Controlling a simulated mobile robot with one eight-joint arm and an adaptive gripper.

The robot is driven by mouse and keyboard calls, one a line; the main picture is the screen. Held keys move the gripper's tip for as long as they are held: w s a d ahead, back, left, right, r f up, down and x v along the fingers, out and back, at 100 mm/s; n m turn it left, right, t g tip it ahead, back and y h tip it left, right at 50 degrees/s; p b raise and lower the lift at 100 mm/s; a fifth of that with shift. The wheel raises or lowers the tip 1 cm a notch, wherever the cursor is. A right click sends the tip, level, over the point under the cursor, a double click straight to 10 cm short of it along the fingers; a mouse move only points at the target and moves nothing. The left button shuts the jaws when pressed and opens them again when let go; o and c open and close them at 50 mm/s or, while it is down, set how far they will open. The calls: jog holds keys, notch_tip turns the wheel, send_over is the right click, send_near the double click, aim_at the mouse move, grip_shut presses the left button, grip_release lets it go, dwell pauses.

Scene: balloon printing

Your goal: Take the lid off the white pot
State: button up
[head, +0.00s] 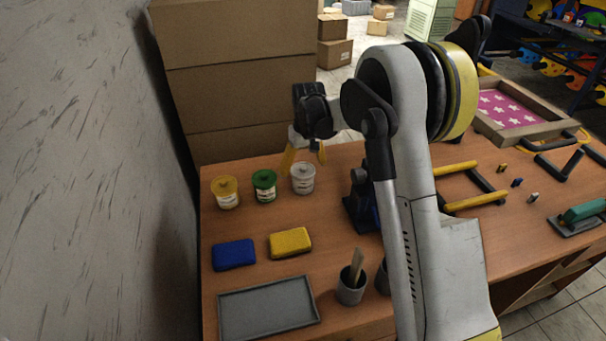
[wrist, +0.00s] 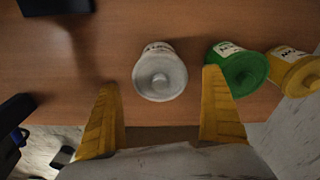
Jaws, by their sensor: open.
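The white pot (head: 302,181) stands upright on the wooden table, at the right end of a row of three pots. Its pale round lid with a knob is on it, and the wrist view shows the lid (wrist: 159,76) from above. My gripper (head: 303,156) is just above and behind the pot in the head view. In the wrist view my gripper (wrist: 158,84) is open, with one yellow finger on each side of the pot's line and nothing between them touching the lid that I can see. The right fingertip is close to the green pot (wrist: 238,69).
The green pot (head: 264,185) and yellow pot (head: 226,192) stand left of the white pot. Blue (head: 234,254) and yellow (head: 290,242) sponges, a grey tray (head: 268,307) and a cup (head: 350,288) lie nearer. Stacked boxes (head: 240,80) stand behind the table.

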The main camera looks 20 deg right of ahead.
jog(key=shift+f, duration=0.15)
jog(key=c, duration=0.9)
